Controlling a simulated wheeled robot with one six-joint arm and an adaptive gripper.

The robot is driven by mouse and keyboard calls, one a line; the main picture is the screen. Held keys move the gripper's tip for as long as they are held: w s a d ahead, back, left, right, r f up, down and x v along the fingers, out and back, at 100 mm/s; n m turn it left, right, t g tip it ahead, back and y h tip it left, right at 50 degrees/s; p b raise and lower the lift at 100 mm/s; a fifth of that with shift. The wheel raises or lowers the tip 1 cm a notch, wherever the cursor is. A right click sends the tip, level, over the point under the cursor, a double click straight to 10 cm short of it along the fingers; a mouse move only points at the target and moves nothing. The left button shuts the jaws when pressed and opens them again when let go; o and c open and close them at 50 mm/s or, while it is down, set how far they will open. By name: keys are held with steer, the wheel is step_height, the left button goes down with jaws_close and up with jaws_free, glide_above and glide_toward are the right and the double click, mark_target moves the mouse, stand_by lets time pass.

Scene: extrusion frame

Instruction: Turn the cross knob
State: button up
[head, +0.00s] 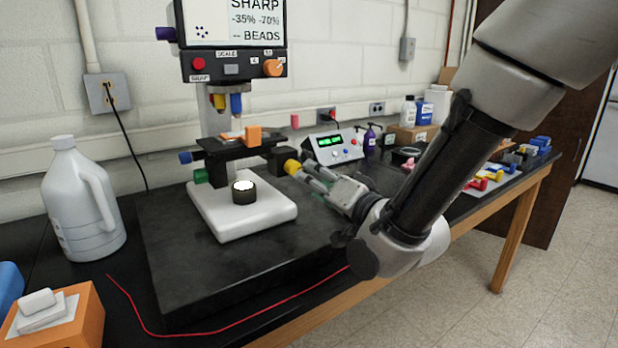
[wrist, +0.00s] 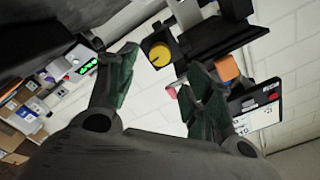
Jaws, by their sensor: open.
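The measuring microscope has a stage (head: 218,146) with a black knob with a yellow face (head: 292,167) on its right side. No label naming it the cross knob is readable. My gripper (head: 310,178) is just right of this knob, its fingers pointing left at it. In the wrist view the yellow face (wrist: 160,55), with a thin dark line, shows between the fingertips of my open gripper (wrist: 160,78). The fingers do not visibly hold it; I cannot tell the exact gap.
The stage also has a blue knob (head: 185,157) and a green knob (head: 200,176) on its left. A white readout box (head: 335,147) with a green display stands behind my gripper. A white jug (head: 82,200) stands left. A red cord (head: 220,330) runs along the front.

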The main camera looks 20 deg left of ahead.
mark_target(296, 170)
steer(key=shift+m, duration=0.3)
steer(key=x, duration=0.8)
steer(key=shift+w+a, duration=0.15)
steer(key=shift+w, duration=0.1)
steer(key=c, duration=1)
